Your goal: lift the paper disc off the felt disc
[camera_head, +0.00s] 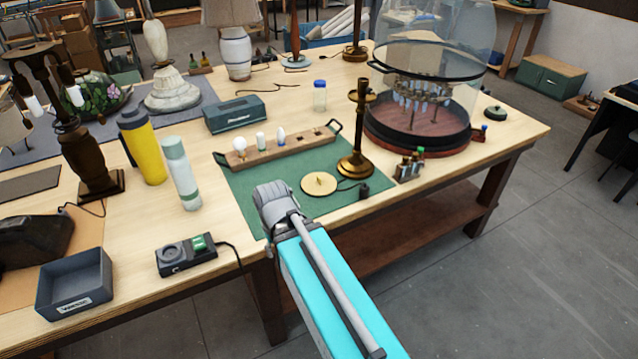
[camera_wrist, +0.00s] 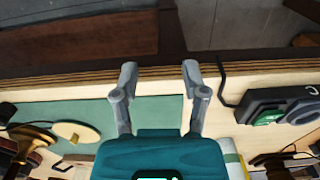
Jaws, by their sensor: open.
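A pale tan round disc (camera_head: 319,184) with a small upright tab lies on the green mat (camera_head: 240,190), beside the brass lamp base. I cannot tell paper from felt as separate layers. The disc also shows at the left of the wrist view (camera_wrist: 77,133), outside my fingers. My gripper (camera_wrist: 159,72) is open and empty, its two grey fingers apart over the mat's edge and the table's front edge. In the head view my wrist is left of the disc and nearer the front, hiding part of the mat; the fingertips are not clear there.
The brass candlestick lamp (camera_head: 357,140) stands just right of the disc, with a cord and small black plug (camera_head: 364,191) near it. A wooden bulb rack (camera_head: 277,147) lies behind. A black tester (camera_head: 187,254) and a grey bin (camera_head: 74,284) are at left front.

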